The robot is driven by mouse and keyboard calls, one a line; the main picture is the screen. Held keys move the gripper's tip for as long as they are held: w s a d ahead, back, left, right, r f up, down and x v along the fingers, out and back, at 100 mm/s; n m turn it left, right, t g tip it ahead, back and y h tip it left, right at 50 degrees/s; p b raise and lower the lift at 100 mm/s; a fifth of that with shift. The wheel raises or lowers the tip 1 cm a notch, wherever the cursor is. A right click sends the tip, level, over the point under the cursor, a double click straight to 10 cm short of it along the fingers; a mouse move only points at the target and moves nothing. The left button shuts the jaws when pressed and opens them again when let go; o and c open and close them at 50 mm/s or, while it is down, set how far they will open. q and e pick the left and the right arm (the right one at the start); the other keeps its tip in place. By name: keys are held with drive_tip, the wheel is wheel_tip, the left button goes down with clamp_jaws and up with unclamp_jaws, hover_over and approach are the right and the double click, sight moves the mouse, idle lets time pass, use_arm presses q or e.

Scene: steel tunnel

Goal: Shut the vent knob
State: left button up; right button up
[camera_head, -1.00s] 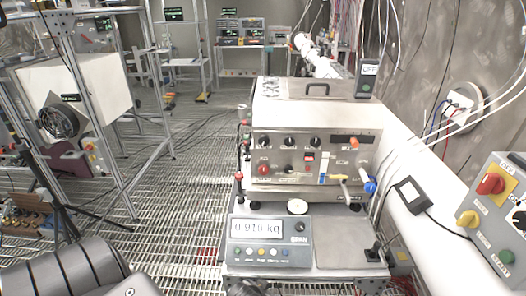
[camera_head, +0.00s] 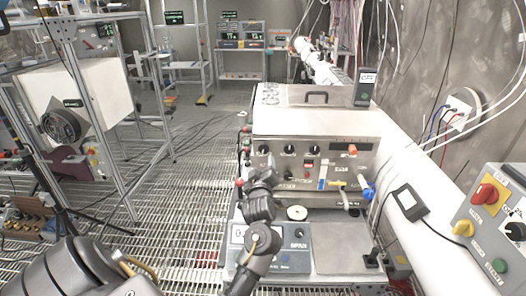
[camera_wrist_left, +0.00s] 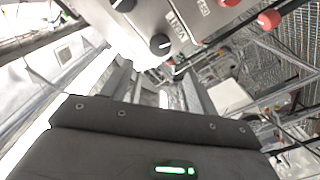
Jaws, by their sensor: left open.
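In the left wrist view a label reading VENT (camera_wrist_left: 178,27) sits on the grey panel beside a black knob (camera_wrist_left: 160,45) with a pale pointer mark. The knob is just beyond my open left fingers (camera_wrist_left: 160,90), with nothing between them. In the head view the steel instrument box (camera_head: 318,122) has a row of black knobs on its front; its labels are too small to read there. My left gripper (camera_head: 266,170) is in front of the panel's lower left and hides part of it. Contact with the knob cannot be told. My right gripper is out of view.
A scale (camera_head: 298,258) stands below the box, its display partly hidden by my left arm. A small white disc (camera_head: 297,213) lies behind it. A switch box (camera_head: 492,215) stands far right. The grated floor (camera_head: 190,200) is open leftward.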

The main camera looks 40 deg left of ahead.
sight(263, 149)
use_arm(q)
drive_tip(key=p+x, duration=0.3)
drive_tip(key=x, duration=0.5)
drive_tip(key=shift+w+a+r, duration=0.1)
drive_tip(key=shift+w+a, duration=0.2)
drive_tip(key=shift+x, duration=0.75)
drive_tip(key=c, duration=1)
